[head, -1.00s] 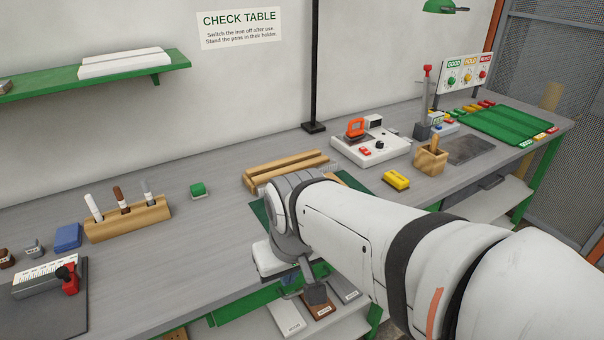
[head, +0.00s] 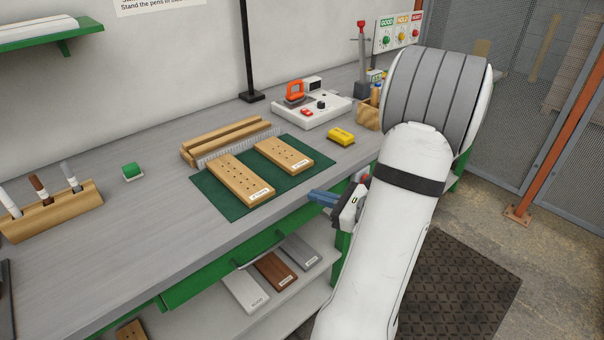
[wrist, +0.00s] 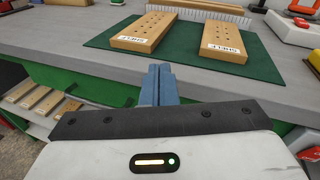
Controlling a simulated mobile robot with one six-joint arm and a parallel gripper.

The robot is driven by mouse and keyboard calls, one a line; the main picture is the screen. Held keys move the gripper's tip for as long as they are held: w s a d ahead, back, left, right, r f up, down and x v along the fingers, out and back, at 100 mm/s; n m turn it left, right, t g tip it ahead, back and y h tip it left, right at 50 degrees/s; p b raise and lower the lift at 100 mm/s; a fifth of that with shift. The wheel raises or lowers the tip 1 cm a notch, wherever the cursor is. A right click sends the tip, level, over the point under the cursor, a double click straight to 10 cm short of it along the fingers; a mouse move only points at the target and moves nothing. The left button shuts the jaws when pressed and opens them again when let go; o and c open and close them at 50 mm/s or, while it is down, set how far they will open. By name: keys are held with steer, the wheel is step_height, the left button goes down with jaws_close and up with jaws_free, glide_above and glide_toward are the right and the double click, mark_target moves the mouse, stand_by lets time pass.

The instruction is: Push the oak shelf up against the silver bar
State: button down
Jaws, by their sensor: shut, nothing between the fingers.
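Two pale oak-coloured boards with rows of holes, a left one (head: 240,178) and a right one (head: 284,154), lie flat and apart on a dark green mat (head: 205,188). Both also show in the wrist view, left (wrist: 152,30) and right (wrist: 222,40). My gripper (head: 313,194), blue-fingered, is shut and empty at the bench's front edge, apart from both boards. Its fingertips show (wrist: 159,68).
A wooden rack (head: 225,138) stands behind the strip. A yellow block (head: 341,136) and a white switch box (head: 312,112) lie to the right. A lower shelf holds white (head: 245,290), brown (head: 275,270) and grey (head: 298,250) boards.

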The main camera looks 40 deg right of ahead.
mark_target(310, 173)
steer(key=s+d+f+m+t+h, duration=0.25)
steer(key=d+m+h, duration=0.25)
steer(key=d, duration=0.3)
steer(key=w, duration=0.4)
steer(key=w+a, duration=0.1)
steer(key=w, duration=0.8)
steer(key=shift+w+a+r+p, duration=0.15)
steer(key=shift+r+p, duration=0.1)
steer(key=shift+p, duration=0.15)
steer(key=shift+w, duration=0.1)
steer(key=shift+w+f+b, duration=0.1)
steer(key=shift+w+b, duration=0.35)
steer(key=shift+w, duration=0.3)
steer(key=shift+r, duration=0.2)
steer(key=shift+s, duration=0.1)
